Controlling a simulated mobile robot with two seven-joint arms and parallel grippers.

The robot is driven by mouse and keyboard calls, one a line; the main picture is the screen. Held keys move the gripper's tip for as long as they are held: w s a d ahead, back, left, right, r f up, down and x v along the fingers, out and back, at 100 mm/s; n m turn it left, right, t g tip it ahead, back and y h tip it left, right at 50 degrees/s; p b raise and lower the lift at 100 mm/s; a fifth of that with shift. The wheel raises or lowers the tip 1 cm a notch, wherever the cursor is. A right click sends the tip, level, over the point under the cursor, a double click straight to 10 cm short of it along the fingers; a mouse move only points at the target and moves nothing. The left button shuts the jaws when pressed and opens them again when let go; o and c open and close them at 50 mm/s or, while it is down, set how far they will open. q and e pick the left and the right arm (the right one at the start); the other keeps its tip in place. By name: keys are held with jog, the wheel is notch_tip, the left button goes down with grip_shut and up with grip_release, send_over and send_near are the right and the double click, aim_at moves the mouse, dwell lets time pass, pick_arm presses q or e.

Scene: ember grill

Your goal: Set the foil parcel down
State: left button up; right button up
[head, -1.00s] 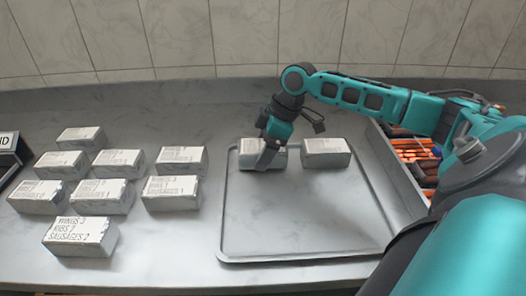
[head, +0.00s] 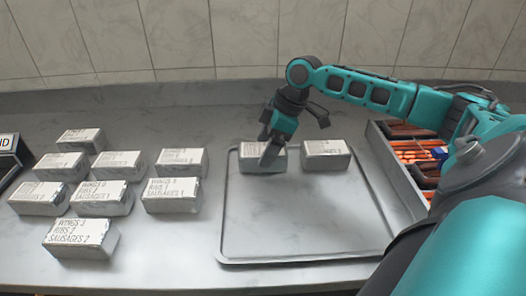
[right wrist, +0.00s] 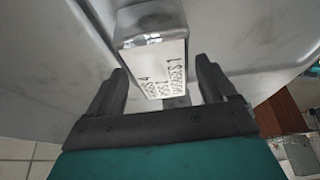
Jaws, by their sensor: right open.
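A foil parcel (head: 251,165) with a white printed label lies on the grey tray (head: 305,258), near its back left corner. My right gripper (head: 269,154) is at this parcel, pointing down and covering part of its top. The right wrist view shows the same parcel (right wrist: 153,28) between the two fingers of my right gripper (right wrist: 160,78), which stand open with gaps on both sides. A second parcel (head: 326,156) sits just right of it on the tray, apart from it. My left gripper is not in view.
Several labelled foil parcels (head: 80,235) stand on the counter left of the tray. A divided bin (head: 396,185) with orange and brown items is right of the tray. The front of the tray is bare. A tiled wall (head: 180,40) rises behind.

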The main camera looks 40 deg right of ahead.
jog(key=v, duration=0.9)
jog(key=shift+s+r+p, duration=0.2)
jog(key=shift+r+p, duration=0.1)
jog(key=shift+r, duration=0.05)
jog(key=shift+d, duration=0.1)
